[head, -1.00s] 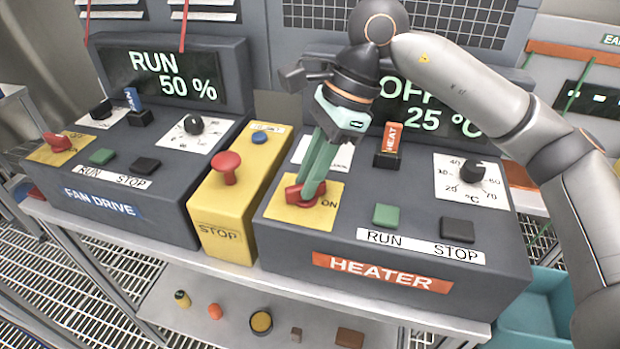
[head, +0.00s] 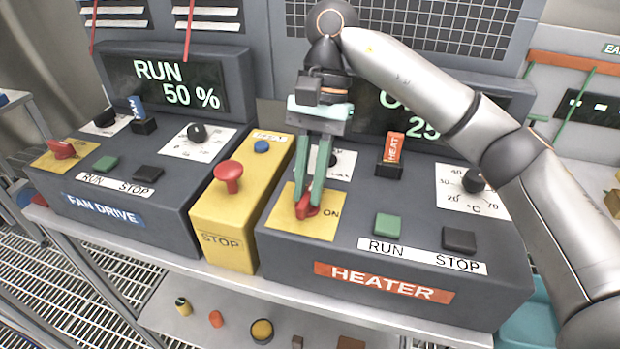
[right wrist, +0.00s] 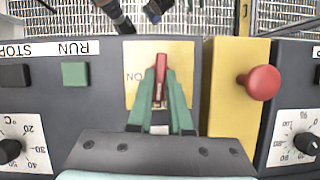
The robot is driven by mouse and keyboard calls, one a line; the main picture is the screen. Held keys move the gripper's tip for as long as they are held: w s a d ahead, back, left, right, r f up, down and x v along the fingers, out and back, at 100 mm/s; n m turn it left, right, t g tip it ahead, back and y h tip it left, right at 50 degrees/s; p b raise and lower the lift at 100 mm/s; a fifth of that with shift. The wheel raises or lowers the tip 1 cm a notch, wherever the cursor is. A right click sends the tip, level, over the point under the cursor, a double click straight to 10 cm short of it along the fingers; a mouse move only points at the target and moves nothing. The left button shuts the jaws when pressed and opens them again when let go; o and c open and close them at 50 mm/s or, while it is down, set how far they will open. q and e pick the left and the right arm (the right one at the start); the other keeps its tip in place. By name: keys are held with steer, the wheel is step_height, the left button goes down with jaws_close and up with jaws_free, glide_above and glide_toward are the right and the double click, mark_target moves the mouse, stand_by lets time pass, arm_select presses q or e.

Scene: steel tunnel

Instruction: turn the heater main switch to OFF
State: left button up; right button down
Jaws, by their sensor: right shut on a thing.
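The heater main switch is a red rotary handle (head: 304,212) on a yellow plate (head: 322,226) at the left of the heater panel (head: 345,250). The word ON is printed to the right of the handle. My right gripper (head: 311,197) comes down from above, its green fingers shut on the red handle. In the right wrist view the red handle (right wrist: 161,67) stands between the fingers (right wrist: 161,88), lined up front to back, with ON to one side. The fingers hide part of the handle. My left gripper is not in view.
A yellow box with a red stop button (head: 229,174) stands close left of the switch. Green RUN (head: 387,225) and black STOP (head: 459,240) buttons are to the right. The orange-tagged HEAT key (head: 393,150) is behind them. My arm partly hides the heater display (head: 420,110).

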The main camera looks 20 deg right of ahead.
steer(key=shift+n, duration=0.6)
steer(key=c, duration=0.8)
jaws_free()
steer(key=shift+c, duration=0.2)
steer(key=p+v, duration=0.4)
steer(key=v, duration=0.8)
steer(key=shift+w+a+r, duration=0.15)
steer(key=shift+a+r, duration=0.05)
steer(key=shift+r, duration=0.05)
